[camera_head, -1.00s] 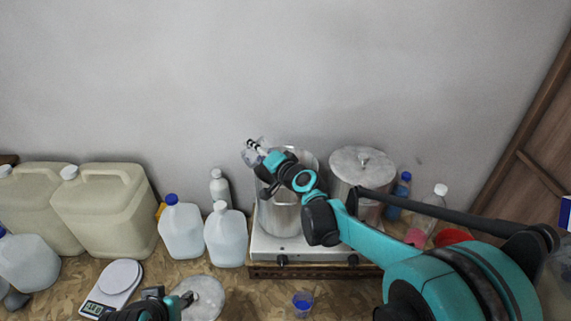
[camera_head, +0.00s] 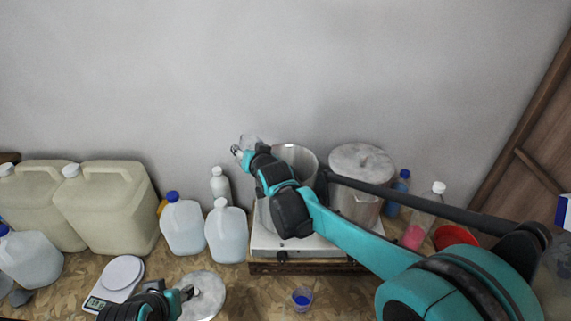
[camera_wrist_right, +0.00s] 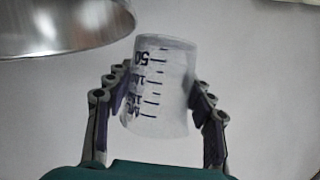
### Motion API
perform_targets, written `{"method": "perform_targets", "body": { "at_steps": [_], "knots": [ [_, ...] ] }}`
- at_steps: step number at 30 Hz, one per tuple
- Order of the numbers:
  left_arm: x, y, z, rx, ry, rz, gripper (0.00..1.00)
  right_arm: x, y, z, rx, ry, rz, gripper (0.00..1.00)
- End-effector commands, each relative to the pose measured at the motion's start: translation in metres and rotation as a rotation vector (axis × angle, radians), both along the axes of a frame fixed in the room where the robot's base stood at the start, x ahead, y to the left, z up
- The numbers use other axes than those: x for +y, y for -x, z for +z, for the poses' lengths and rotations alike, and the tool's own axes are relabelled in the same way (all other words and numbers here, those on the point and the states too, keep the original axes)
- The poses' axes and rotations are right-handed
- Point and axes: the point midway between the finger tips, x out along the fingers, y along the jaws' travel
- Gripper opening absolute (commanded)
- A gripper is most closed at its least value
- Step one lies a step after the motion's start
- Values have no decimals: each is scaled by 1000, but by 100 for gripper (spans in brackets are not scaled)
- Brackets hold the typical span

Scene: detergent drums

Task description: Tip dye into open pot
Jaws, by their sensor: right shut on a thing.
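The open pot (camera_head: 301,158) is a tall silver pot on the left of the stove, partly hidden by my right arm. Its rim shows at the upper left of the right wrist view (camera_wrist_right: 70,42). My right gripper (camera_head: 238,152) is shut on a clear measuring cup (camera_wrist_right: 160,88) with dark graduation marks. The cup looks clear, with no coloured liquid visible; it is beside the pot's rim, apart from it, left of the pot in the head view. A small cup of blue dye (camera_head: 302,298) stands on the table. My left gripper (camera_head: 188,293) is over a round metal lid (camera_head: 208,303); its grip is unclear.
A lidded pot (camera_head: 358,163) stands on the right of the stove (camera_head: 310,249). Bottles (camera_head: 401,182) and a red bowl (camera_head: 455,236) are farther right. Jugs (camera_head: 183,226), large canisters (camera_head: 105,208) and a scale (camera_head: 117,282) stand at left.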

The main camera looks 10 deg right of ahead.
Motion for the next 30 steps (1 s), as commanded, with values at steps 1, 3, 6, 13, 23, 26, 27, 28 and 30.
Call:
{"method": "perform_targets", "body": {
  "at_steps": [1, 3, 6, 13, 23, 26, 27, 28, 30],
  "knots": [
    [0, 0, -2, 0, 0, 0, 40, 4, 0, -3, -2, 28, 3, 23],
    [0, 0, -4, 0, 0, 0, 40, 6, 0, -4, -5, 70, 2, 23],
    [0, 0, -7, 0, 0, 0, 40, 11, 1, -8, -9, 134, 3, 23],
    [0, 0, -4, 0, 0, 0, 40, 18, 1, -2, -20, 261, 2, 23],
    [0, 0, -3, 0, 0, 0, 40, 22, 1, 1, -25, 341, 0, 23],
    [0, 0, -3, 0, 0, 0, 40, 22, 1, 1, -25, 342, -1, 23],
    [0, 0, -4, 0, 0, 0, 40, 22, 2, 0, -25, 342, -1, 23],
    [0, 0, -4, 0, 0, 0, 40, 22, 2, 0, -25, 341, -1, 23],
    [0, 0, -4, 0, 0, 0, 40, 22, 2, 0, -25, 341, -1, 23]
  ]
}}
